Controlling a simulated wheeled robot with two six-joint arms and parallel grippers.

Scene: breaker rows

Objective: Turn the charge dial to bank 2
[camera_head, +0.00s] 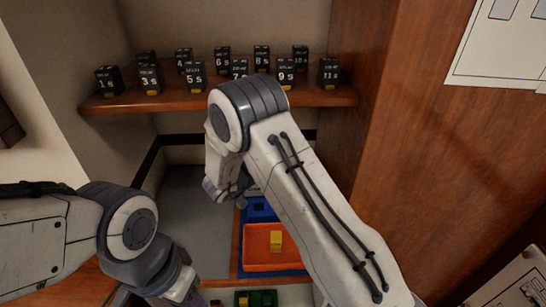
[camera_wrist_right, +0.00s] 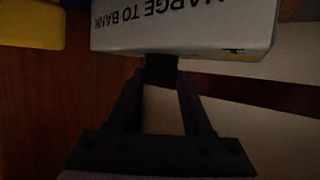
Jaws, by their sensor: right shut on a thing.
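The charge unit (camera_wrist_right: 185,28) is a pale box with upside-down lettering that reads in part "CHARGE TO BANK"; it fills the top of the right wrist view. My right gripper (camera_wrist_right: 161,78) is shut on a small dark piece (camera_wrist_right: 161,66) at the box's near edge, which looks like the charge dial. The dial's pointer and bank marks cannot be made out. In the head view my right arm's wrist (camera_head: 226,185) hides the grip and most of the box. My left gripper (camera_head: 180,290) is low at the left, apart from the box; its fingers are unclear.
A wooden shelf (camera_head: 220,101) at the back holds several black numbered timer blocks. Below are an orange tray (camera_head: 262,263) with a yellow block (camera_head: 276,241), a blue tray (camera_head: 259,207) and a green piece (camera_head: 262,299). A wooden wall (camera_head: 440,160) stands close on the right.

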